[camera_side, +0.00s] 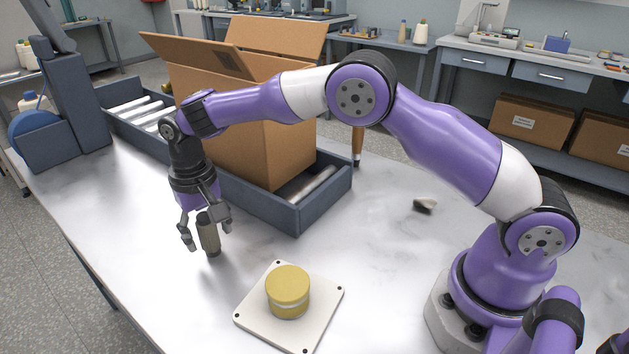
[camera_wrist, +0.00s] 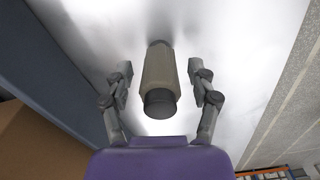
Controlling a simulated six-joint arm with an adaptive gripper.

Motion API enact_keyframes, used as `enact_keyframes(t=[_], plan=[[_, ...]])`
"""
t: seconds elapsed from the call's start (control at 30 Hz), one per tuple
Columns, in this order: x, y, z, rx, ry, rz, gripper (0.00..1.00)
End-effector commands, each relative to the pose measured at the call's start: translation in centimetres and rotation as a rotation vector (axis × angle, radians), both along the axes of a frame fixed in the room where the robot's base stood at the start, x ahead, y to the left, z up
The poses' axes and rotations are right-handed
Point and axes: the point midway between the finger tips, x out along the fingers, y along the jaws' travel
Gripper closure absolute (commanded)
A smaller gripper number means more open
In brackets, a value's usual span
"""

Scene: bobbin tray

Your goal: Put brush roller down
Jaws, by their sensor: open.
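The brush roller (camera_side: 208,235) is a small grey-brown cylinder with dark ends. It stands upright on the pale marbled table in the side view. My gripper (camera_side: 206,232) is above and around it, with its fingers open on either side. In the wrist view the roller (camera_wrist: 159,80) lies between the two open fingertips of my gripper (camera_wrist: 165,88). A gap shows between the roller and each finger there. Its lower end appears to rest on the table.
A blue-grey tray (camera_side: 322,200) with rollers and an open cardboard box (camera_side: 270,160) stands behind my gripper. A yellow round container (camera_side: 288,291) sits on a white square plate (camera_side: 253,316) in front. A small dark-and-pale object (camera_side: 425,205) lies right. Table between is clear.

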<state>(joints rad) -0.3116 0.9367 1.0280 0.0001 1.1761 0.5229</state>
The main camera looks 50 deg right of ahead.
Motion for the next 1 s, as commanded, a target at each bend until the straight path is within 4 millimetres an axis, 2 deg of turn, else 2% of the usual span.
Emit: enact_keyframes(t=[0.17,0.5,0.73,0.87,1.0], plan=[[0.1,0.0,2.6,0.002,-0.006,0.000,0.33],[0.1,0.0,10.2,0.002,-0.006,0.000,0.33],[-0.1,-0.2,12.4,0.002,-0.008,0.001,0.33],[-0.9,-1.7,14.8,0.013,-0.048,0.016,0.33],[-3.8,-4.8,18.2,0.028,-0.137,0.052,0.33]])
